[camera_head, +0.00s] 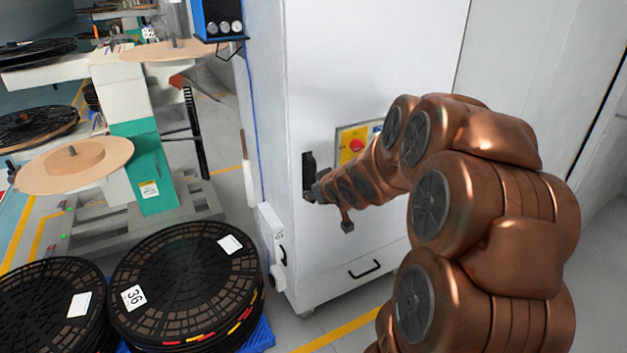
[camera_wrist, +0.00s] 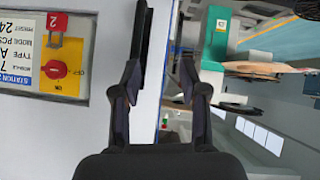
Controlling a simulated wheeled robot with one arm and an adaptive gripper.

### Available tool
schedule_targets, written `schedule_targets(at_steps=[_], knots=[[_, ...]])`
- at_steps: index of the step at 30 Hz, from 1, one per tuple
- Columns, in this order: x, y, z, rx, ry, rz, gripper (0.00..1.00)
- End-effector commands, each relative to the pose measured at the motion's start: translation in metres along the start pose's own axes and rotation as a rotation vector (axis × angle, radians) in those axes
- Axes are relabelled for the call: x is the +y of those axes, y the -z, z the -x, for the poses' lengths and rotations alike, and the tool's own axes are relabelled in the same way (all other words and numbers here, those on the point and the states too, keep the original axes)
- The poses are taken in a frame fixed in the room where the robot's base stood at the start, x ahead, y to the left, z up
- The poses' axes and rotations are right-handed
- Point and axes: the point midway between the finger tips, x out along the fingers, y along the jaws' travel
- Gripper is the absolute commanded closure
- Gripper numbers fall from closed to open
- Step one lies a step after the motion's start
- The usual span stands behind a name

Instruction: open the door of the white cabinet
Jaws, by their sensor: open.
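The white cabinet (camera_head: 375,60) stands in the middle of the head view, and its front door looks shut. A black upright handle (camera_head: 309,172) sits at the left edge of the door. My gripper (camera_head: 316,192) is at the lower part of the handle, partly hidden by my arm. In the wrist view my gripper (camera_wrist: 161,75) is open. The handle (camera_wrist: 142,40) shows there just beyond the left finger's tip and overlaps it. I cannot tell whether they touch. The cabinet's edge passes between the fingers.
A yellow panel with a red knob (camera_head: 356,145) is on the door, right of the handle. A lower black pull (camera_head: 364,269) is below. Stacked black reels (camera_head: 187,280) stand on the floor at left. A blue gauge box (camera_head: 219,18) hangs at the cabinet's upper left.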

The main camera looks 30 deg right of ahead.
Motion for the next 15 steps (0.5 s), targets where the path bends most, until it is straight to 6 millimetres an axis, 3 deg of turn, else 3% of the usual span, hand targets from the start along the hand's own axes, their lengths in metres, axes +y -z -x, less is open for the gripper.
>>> schedule_targets(at_steps=[1,6,15], knots=[[0.010,-0.005,-0.017,0.054,0.010,-0.010,0.57],[0.033,0.004,-0.046,0.278,0.073,-0.032,0.57],[0.058,0.001,-0.050,0.585,0.188,-0.086,0.57]])
